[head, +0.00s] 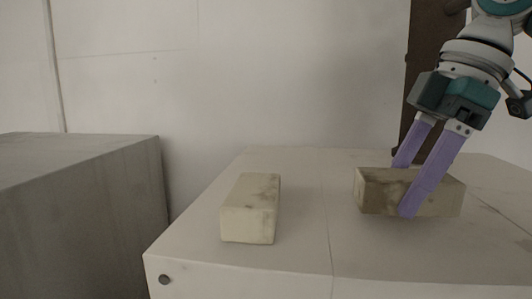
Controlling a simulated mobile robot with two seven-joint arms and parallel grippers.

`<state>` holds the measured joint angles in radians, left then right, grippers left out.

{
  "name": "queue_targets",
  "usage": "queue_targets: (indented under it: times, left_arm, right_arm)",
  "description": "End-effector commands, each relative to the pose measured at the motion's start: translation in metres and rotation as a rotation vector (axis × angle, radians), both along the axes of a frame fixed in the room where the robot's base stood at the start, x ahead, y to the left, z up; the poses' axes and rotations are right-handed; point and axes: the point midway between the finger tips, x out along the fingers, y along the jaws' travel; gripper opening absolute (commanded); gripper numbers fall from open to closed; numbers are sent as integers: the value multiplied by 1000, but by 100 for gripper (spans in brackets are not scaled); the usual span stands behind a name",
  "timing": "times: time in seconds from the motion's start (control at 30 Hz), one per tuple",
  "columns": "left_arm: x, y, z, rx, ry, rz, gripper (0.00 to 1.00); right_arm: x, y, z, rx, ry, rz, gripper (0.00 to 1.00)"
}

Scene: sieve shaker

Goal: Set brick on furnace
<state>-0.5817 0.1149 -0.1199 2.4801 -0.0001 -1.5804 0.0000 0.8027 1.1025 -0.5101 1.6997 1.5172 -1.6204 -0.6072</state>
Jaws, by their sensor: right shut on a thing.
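A beige, stained brick (375,193) is at the right of the head view. My right gripper (404,190) reaches down from the upper right and is shut on this brick, with one purple finger across its near face and the other behind it. The brick is at or just above the pale top of a large block-like body (300,215), perhaps the furnace; I cannot tell if it touches. A second pale brick (250,208) lies on the same top, to the left and apart from the gripper. My left gripper is not in view.
A grey block (80,200) with a flat top stands at the left, with a gap between it and the pale body. A dark brown upright post (424,70) stands behind the right arm. A white wall closes the back. The pale top is clear between the two bricks.

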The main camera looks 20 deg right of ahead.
Motion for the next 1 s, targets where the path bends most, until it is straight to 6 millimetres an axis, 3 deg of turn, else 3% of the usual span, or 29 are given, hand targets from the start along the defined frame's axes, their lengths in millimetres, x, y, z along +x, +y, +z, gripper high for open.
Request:
queue_targets:
  times: [0.17,0.33,0.5,0.83,0.87,1.0]
  left_arm:
    - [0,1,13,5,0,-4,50]
    - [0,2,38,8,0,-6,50]
    - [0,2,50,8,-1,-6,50]
    - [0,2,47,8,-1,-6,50]
    - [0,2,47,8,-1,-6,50]
    - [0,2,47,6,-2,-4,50]
  right_arm:
    - [8,14,4,1,-1,1,0]
    - [25,43,7,3,-1,4,0]
    - [25,41,-12,-3,1,-1,0]
    - [25,41,-17,-2,-2,-1,0]
    - [25,40,-18,-3,-1,-1,70]
    - [25,40,-18,-3,-1,-1,85]
